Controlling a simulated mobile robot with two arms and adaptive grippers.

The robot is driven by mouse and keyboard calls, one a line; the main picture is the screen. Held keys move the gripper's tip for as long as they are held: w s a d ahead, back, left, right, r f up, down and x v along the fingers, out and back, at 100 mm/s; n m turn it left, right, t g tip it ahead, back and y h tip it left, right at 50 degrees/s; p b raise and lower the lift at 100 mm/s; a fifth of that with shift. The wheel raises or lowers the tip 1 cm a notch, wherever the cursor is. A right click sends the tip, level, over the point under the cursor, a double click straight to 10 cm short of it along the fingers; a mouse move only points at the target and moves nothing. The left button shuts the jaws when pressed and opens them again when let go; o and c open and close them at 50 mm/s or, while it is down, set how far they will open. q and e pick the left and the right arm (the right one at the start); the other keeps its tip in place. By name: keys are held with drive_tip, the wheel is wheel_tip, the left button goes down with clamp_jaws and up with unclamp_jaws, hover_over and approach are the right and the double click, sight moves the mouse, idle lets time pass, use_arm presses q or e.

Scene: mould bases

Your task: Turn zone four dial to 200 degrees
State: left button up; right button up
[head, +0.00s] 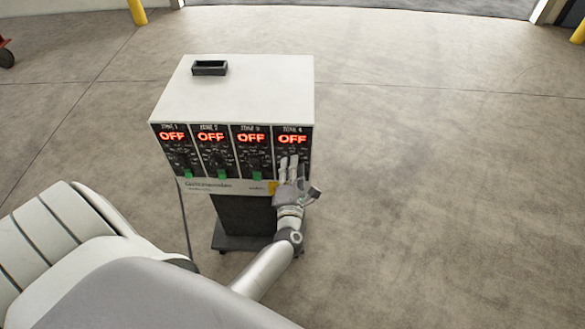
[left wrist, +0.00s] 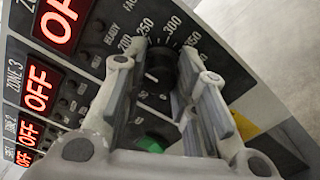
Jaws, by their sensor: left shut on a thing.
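The controller box has a row of zone panels, and the zone 4 panel (head: 293,140) is at the right end with its red display reading OFF. My left gripper (head: 288,163) is at this panel, below the display, and hides most of its dial in the head view. In the left wrist view the black zone 4 dial (left wrist: 160,68) sits between the two fingers of my left gripper (left wrist: 163,72), which is shut on it. Printed marks 200, 250, 300 and 350 show around the dial. I cannot tell which mark the dial points at. My right gripper is not in view.
The zone 1 (head: 174,150), zone 2 (head: 213,150) and zone 3 (head: 252,150) panels also read OFF, with green switches below. A green switch (left wrist: 152,143) sits under the zone 4 dial. A small black tray (head: 209,68) is on the box top. Floor around is clear.

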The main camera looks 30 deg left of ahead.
use_arm(q)
drive_tip(key=o, duration=1)
drive_tip(key=v, duration=1.2)
drive_tip(key=shift+s, duration=0.1)
drive_tip(key=shift+f, duration=0.1)
